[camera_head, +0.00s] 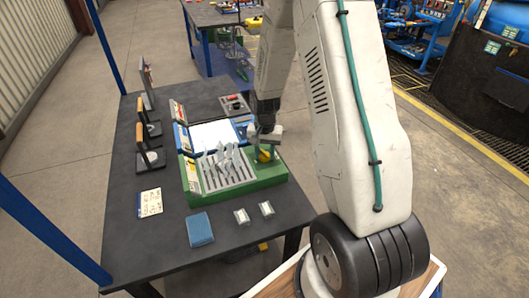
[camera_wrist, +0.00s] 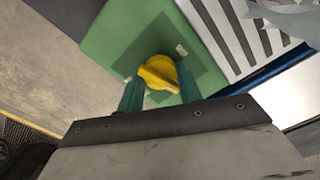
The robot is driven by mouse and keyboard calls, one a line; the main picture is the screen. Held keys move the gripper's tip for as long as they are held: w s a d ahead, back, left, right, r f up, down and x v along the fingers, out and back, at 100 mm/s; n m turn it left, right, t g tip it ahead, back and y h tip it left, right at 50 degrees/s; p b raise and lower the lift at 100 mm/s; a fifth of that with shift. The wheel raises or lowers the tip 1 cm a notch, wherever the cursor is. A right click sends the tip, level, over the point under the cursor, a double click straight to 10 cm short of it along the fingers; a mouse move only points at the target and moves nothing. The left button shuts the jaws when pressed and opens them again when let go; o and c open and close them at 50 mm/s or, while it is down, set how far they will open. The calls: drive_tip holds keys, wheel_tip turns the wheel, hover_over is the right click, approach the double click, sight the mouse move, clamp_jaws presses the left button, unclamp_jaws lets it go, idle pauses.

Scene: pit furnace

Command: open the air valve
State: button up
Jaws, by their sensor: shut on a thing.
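The air valve is a yellow round knob (camera_wrist: 160,73) with a raised bar across it, on a green panel (camera_wrist: 120,35). In the head view the yellow knob (camera_head: 264,156) shows at the right end of the green box (camera_head: 262,178), partly covered by my gripper. My gripper (camera_head: 265,140) points down over it. In the wrist view the two teal fingers of my gripper (camera_wrist: 160,88) stand on either side of the knob, shut on it. The knob's bar lies slanted, from upper left to lower right. Small pale marks sit on the panel beside the knob.
Grey slotted plates (camera_head: 222,168) with pale upright pieces fill the green box's left part. A blue-framed white tray (camera_head: 212,134) lies behind. A blue pad (camera_head: 199,229) and two small white blocks (camera_head: 242,216) lie in front on the dark table (camera_head: 165,240). Black stands (camera_head: 150,128) are at left.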

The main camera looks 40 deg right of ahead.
sight(265, 152)
drive_tip(key=shift+m, duration=1.4)
drive_tip(key=o, duration=1)
wheel_tip(265, 152, up, 8)
drive_tip(key=shift+f, duration=0.1)
